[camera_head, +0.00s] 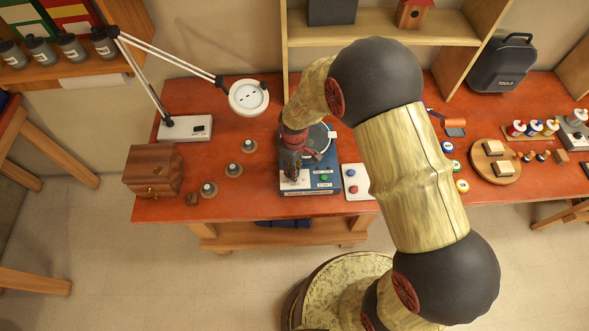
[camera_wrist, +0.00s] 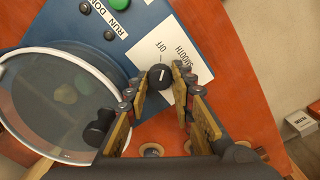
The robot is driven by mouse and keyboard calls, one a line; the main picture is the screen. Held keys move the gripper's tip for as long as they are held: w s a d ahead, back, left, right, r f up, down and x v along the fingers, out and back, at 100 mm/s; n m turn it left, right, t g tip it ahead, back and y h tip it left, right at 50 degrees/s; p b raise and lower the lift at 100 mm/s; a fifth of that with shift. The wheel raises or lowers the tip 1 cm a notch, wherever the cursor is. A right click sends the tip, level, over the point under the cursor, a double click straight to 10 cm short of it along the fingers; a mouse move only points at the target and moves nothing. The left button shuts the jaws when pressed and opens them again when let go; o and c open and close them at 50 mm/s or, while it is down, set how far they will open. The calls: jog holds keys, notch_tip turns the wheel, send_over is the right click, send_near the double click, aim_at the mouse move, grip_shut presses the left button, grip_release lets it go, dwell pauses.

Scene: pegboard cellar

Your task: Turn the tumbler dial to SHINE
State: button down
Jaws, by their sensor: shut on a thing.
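The tumbler is a blue machine (camera_head: 322,187) on the red bench, with a round clear-lidded drum (camera_wrist: 50,105) at the left of the wrist view. Its dial (camera_wrist: 160,75) is a small black knob with a short white mark. A white label plate beside it reads OFF and SMOOTH. No SHINE lettering is visible, and I cannot tell which word the mark points at. My gripper (camera_wrist: 161,86) is shut on the dial, one finger on each side. In the head view my gripper (camera_head: 293,172) is over the machine's front left and hides the dial.
A green button (camera_wrist: 124,18) sits by the RUN and DONE labels. A white panel with red and blue buttons (camera_head: 357,182) stands right of the machine. Several dark-topped pegs (camera_head: 234,170), a wooden box (camera_head: 153,172) and a lamp (camera_head: 249,96) are to the left.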

jog(key=m+b, duration=0.1)
jog(key=m, duration=0.3)
jog(key=shift+m, duration=0.3)
jog(key=m+b, duration=0.1)
jog(key=m, duration=0.3)
jog(key=shift+m, duration=0.3)
jog(key=m, duration=0.4)
jog(key=shift+m+b, duration=0.45)
jog(key=shift+m, duration=1.55)
jog(key=c, duration=1.8)
grip_release()
